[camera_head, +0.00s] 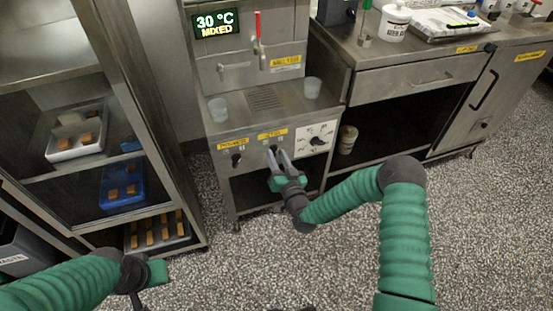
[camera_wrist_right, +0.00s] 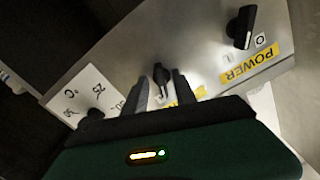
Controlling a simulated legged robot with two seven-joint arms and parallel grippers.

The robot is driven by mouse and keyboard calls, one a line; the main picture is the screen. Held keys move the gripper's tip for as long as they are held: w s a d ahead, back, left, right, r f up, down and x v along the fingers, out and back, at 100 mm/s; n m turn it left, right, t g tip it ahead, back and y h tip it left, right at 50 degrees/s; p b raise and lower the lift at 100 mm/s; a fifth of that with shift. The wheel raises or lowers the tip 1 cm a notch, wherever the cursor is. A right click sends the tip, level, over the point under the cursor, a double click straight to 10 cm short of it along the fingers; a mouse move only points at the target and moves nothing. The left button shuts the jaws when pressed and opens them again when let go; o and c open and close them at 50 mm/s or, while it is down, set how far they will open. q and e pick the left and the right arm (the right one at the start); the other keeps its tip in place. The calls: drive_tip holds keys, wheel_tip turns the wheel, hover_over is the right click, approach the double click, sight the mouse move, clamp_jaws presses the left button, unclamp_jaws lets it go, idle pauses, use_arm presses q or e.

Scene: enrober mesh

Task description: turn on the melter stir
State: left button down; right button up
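The steel melter (camera_head: 262,110) stands in the middle, with its display (camera_head: 215,24) reading "30 °C MIXED". Its front panel has a black POWER knob (camera_head: 236,160), a stir knob under a yellow label (camera_head: 272,134), and a temperature dial (camera_head: 318,140). My right gripper (camera_head: 279,155) is at the stir knob. In the right wrist view the stir knob (camera_wrist_right: 160,75) lies between the two fingertips (camera_wrist_right: 161,84), with a gap seen on each side. The POWER knob (camera_wrist_right: 242,27) is to the right there.
Two clear cups (camera_head: 312,87) (camera_head: 218,109) stand on the melter ledge beside a drain grate (camera_head: 265,98). A shelf rack (camera_head: 120,215) with trays of pieces stands at the left. A steel counter (camera_head: 400,80) is at the right. The speckled floor in front is clear.

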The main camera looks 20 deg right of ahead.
drive_tip(key=shift+w, duration=0.25)
drive_tip(key=shift+c, duration=0.4)
clamp_jaws()
drive_tip(key=shift+r+m+p, duration=0.15)
drive_tip(key=shift+m+p, duration=0.2)
drive_tip(key=shift+m, duration=0.55)
drive_tip(key=shift+o, duration=0.4)
unclamp_jaws()
drive_tip(key=s+p, duration=0.4)
drive_tip(key=s, duration=1.3)
drive_tip(key=shift+d+f, duration=0.2)
drive_tip(key=shift+d, duration=0.1)
